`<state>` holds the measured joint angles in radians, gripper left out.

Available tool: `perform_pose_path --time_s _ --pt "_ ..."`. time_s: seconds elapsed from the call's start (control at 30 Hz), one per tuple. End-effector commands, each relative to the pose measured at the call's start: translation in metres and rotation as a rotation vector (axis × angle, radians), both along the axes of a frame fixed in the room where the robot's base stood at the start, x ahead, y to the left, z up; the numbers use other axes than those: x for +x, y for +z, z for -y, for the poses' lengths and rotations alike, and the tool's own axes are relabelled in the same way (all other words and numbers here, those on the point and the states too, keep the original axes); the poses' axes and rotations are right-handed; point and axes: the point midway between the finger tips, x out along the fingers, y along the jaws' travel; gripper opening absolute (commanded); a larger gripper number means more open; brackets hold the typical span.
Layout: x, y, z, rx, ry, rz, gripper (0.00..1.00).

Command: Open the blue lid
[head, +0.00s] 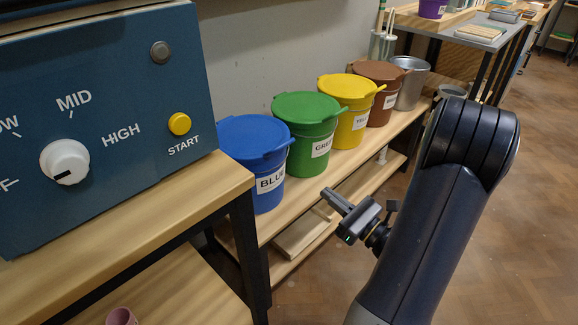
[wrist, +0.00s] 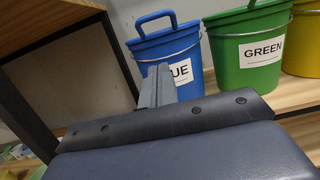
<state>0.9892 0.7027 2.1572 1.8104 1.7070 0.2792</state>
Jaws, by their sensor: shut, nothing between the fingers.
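The blue lid (head: 254,137) lies flat on the blue bucket (head: 267,193), which is labelled BLUE and stands at the near end of a wooden shelf. In the wrist view the blue lid (wrist: 163,38) shows at its rim with a raised loop handle, and the bucket (wrist: 172,54) is partly hidden behind my fingers. My gripper (head: 332,200) is shut and empty. It is in front of the shelf, to the right of the blue bucket and lower than the lid, apart from it. In the wrist view my gripper (wrist: 158,80) points toward the bucket's front.
Green (head: 308,142), yellow (head: 348,118) and brown (head: 379,88) lidded buckets and a metal bucket (head: 410,87) stand along the shelf (head: 300,210). A control box (head: 100,125) on a wooden table stands at the left, close to the blue bucket. The floor at the right is clear.

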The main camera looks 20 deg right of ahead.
Motion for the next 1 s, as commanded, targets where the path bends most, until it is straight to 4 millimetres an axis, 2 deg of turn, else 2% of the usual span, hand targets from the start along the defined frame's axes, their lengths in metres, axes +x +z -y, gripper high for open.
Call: perform_pose_path --time_s 0.27,0.73,1.0 --pt "0.022 0.005 -0.01 -0.002 0.005 0.003 0.0" --pt "0.091 0.019 -0.039 -0.002 0.006 0.002 0.0" --pt "0.107 0.047 -0.044 -0.003 0.001 0.002 0.0"
